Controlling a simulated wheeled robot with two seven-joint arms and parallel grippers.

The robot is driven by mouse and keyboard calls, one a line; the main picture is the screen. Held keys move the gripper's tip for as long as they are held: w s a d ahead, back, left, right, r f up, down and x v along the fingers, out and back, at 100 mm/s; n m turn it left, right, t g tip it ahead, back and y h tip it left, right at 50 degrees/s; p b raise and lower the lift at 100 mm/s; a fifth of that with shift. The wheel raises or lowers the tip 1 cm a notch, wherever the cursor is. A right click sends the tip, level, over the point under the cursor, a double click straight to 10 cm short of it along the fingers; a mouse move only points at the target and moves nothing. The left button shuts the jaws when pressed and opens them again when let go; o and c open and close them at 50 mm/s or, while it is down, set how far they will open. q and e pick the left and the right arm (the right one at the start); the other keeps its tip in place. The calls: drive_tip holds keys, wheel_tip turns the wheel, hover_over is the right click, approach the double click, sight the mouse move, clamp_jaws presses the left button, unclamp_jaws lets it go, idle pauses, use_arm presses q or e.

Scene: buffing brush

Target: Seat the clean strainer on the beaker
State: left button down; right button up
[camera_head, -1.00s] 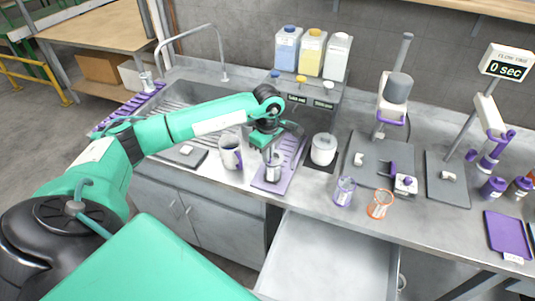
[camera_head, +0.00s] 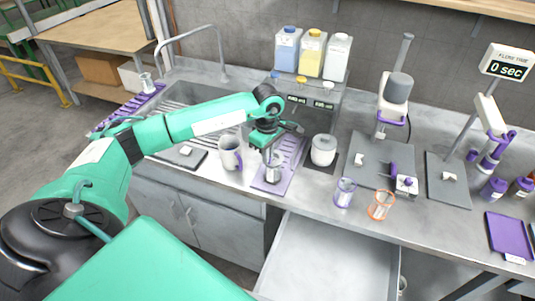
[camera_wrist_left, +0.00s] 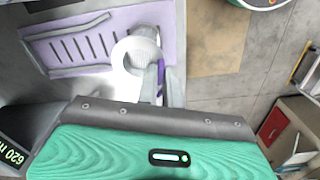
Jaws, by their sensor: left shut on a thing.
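My left gripper (camera_head: 272,155) is shut on a small grey cup-like piece (camera_head: 273,173), which looks like the strainer. It stands upright at the front end of the purple slotted tray (camera_head: 262,185); I cannot tell whether it touches the tray. In the left wrist view the strainer (camera_wrist_left: 142,52) shows a pale round rim with a ribbed inside, and the fingers (camera_wrist_left: 158,84) close at its edge beside a purple strip. A clear beaker with purple trim (camera_head: 344,193) and one with orange trim (camera_head: 381,206) stand on the counter to the right. My right gripper is not in view.
A white pitcher with a purple handle (camera_head: 230,153) stands close left of the tray. A white round pot (camera_head: 323,150) is right of it. An open drawer (camera_head: 330,262) juts out below the counter front. A grey mat (camera_head: 370,165) lies behind the beakers.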

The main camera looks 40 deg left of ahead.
use_arm(q)
drive_tip(key=shift+f+b, duration=0.55)
drive_tip(key=shift+f, duration=0.05)
drive_tip(key=c, duration=1.8)
unclamp_jaws()
drive_tip(key=shift+c, duration=0.2)
drive_tip(key=shift+r, duration=0.1)
wheel_tip(320, 180, up, 11)
drive_tip(key=p, duration=0.4)
drive_tip(key=shift+s, duration=0.1)
